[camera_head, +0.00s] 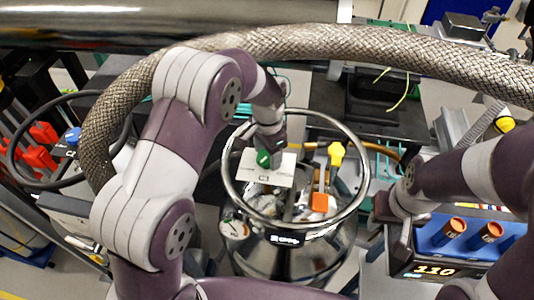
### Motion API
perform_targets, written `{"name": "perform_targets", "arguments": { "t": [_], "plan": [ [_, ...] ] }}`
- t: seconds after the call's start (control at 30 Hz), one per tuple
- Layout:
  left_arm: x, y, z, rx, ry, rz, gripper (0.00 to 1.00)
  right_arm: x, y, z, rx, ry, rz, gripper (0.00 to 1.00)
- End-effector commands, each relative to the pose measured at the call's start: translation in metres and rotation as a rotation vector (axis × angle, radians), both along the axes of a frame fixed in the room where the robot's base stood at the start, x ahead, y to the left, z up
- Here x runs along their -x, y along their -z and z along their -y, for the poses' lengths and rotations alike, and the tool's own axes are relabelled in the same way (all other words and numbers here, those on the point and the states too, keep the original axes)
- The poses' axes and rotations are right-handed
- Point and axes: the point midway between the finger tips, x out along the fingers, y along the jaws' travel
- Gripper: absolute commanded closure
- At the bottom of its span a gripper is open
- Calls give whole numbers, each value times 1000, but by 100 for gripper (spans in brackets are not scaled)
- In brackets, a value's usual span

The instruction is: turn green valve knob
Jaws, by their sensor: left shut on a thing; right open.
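The green valve knob (263,158) sits on top of the metal dewar (290,262), inside its round rail, above a white label card (268,178). My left gripper (266,148) reaches down over the knob and is shut on it; the fingertips are small and partly hidden by the hand. My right gripper (398,205) is at the right, beside the dewar, apart from the knob; its fingers are hardly visible.
The dewar also carries a yellow knob (336,152), an orange valve (320,202) and a gauge (233,230).

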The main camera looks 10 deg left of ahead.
Motion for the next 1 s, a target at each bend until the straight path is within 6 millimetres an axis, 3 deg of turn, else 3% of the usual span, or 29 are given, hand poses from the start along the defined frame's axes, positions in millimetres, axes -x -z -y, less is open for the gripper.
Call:
{"name": "perform_targets", "arguments": {
  "t": [0.5,1.0],
  "plan": [
    [1,2,2,1,385,0,67,0,9,0,0,0,0,57],
    [2,2,2,1,495,-3,67,0,11,0,0,0,0,57]
  ]
}}
